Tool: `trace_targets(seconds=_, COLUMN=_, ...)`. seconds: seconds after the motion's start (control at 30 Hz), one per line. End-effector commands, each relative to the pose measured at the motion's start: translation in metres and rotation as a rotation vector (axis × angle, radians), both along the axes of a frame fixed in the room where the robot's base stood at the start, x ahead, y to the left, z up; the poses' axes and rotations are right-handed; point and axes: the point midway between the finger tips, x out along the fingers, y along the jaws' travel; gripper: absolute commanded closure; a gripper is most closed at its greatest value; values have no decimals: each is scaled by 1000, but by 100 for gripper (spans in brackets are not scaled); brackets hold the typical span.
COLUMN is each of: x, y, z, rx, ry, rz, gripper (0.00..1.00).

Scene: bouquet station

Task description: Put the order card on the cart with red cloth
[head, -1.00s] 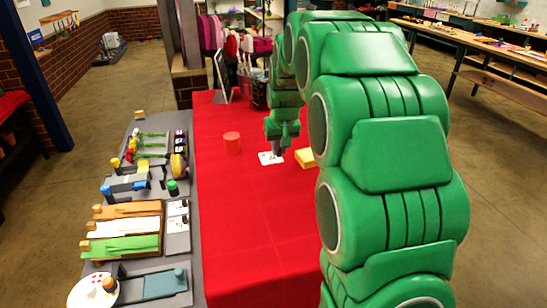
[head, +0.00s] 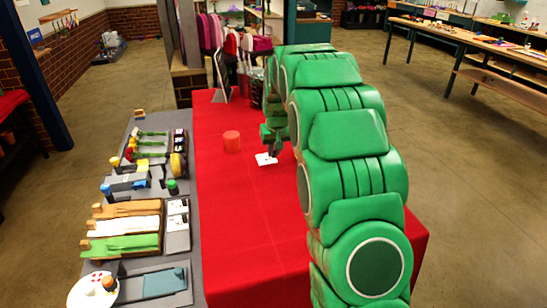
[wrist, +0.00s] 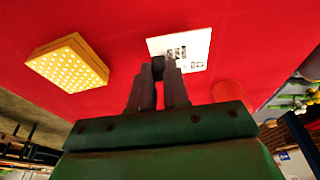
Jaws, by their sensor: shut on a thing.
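The order card (head: 265,160) is a small white card with dark print. It is over the red cloth (head: 245,225), and in the wrist view the card (wrist: 188,50) shows at the fingertips. My gripper (wrist: 158,70) is shut on the card by a small dark part at its near edge. In the head view my gripper (head: 273,148) is partly hidden by my green arm. Whether the card touches the cloth or hangs just above it, I cannot tell.
A red cylinder (head: 231,142) stands on the cloth left of the card. A yellow dotted block (wrist: 68,62) lies on the other side, hidden in the head view. A grey bench (head: 130,262) with trays and tools runs along the left. The front cloth is clear.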

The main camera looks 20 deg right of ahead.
Motion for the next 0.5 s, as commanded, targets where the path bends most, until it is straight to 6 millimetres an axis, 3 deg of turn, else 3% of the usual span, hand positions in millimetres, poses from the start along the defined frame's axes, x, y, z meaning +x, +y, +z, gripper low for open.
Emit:
trace_targets(seconds=0.17, x=4, y=0, z=-6, rx=0, ry=1, rz=0, gripper=100)
trace_targets(seconds=0.5, x=7, y=-1, z=-38, rx=0, ry=-2, rz=0, gripper=100)
